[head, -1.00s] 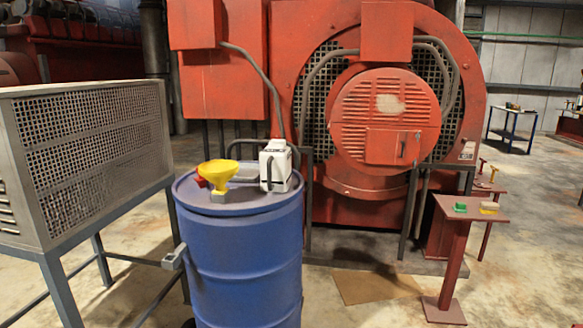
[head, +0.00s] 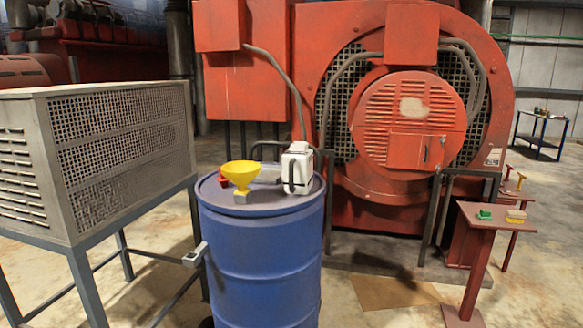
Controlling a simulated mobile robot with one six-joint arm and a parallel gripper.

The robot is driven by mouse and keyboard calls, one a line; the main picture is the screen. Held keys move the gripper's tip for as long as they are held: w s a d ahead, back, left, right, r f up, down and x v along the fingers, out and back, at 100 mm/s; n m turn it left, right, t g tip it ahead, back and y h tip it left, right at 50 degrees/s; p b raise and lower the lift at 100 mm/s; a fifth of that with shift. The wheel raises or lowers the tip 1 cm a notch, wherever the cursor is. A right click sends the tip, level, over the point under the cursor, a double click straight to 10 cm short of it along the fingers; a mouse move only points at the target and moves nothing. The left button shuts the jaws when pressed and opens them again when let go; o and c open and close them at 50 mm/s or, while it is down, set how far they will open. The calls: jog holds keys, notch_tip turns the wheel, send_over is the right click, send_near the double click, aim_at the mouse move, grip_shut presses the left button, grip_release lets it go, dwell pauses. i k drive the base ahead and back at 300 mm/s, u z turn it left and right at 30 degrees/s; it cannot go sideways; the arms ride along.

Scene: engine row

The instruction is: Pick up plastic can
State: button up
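A white plastic can (head: 299,170) stands upright on top of the blue drum (head: 262,255), near the right side of its lid. Black lettering shows on its upper part, and a dark handle or strap shows at its front left. A yellow funnel (head: 241,174) stands to its left on a small grey base. A small red object sits behind the funnel, partly hidden. My gripper is not in view.
A grey mesh-sided cabinet (head: 110,150) on legs stands close on the left. A large red machine (head: 410,120) fills the back. A red pedestal table (head: 482,215) with small green and yellow items is at right. Open floor shows between drum and pedestal.

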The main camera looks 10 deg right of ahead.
aim_at(297, 162)
jog(key=i, duration=0.85)
jog(key=z, duration=0.05)
